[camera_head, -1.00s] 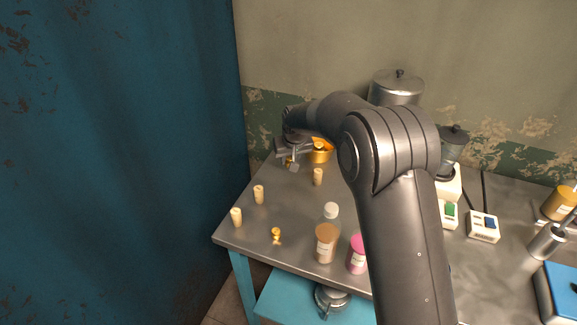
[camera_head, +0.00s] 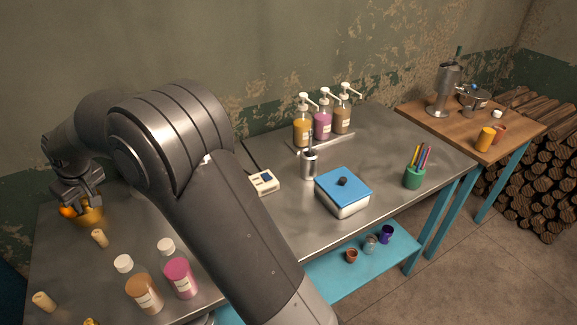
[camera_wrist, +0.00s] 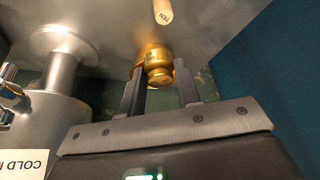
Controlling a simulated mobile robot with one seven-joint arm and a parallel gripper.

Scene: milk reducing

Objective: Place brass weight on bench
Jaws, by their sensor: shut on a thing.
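My gripper (camera_head: 78,203) is at the far left of the bench (camera_head: 262,213) in the head view. In the wrist view my gripper (camera_wrist: 160,72) has its two fingers shut on a brass weight (camera_wrist: 158,55). In the head view the weight is partly hidden by the fingers; an orange-gold patch (camera_head: 67,211) shows there. I cannot tell whether the weight touches the bench. Another small brass piece (camera_head: 90,322) shows at the bottom edge.
Pale cylinders (camera_head: 100,238) (camera_head: 43,301), a brown bottle (camera_head: 143,290) and a pink bottle (camera_head: 180,276) stand near the front left. A blue-lidded box (camera_head: 343,190), pump bottles (camera_head: 323,118) and a pen cup (camera_head: 415,175) stand farther right.

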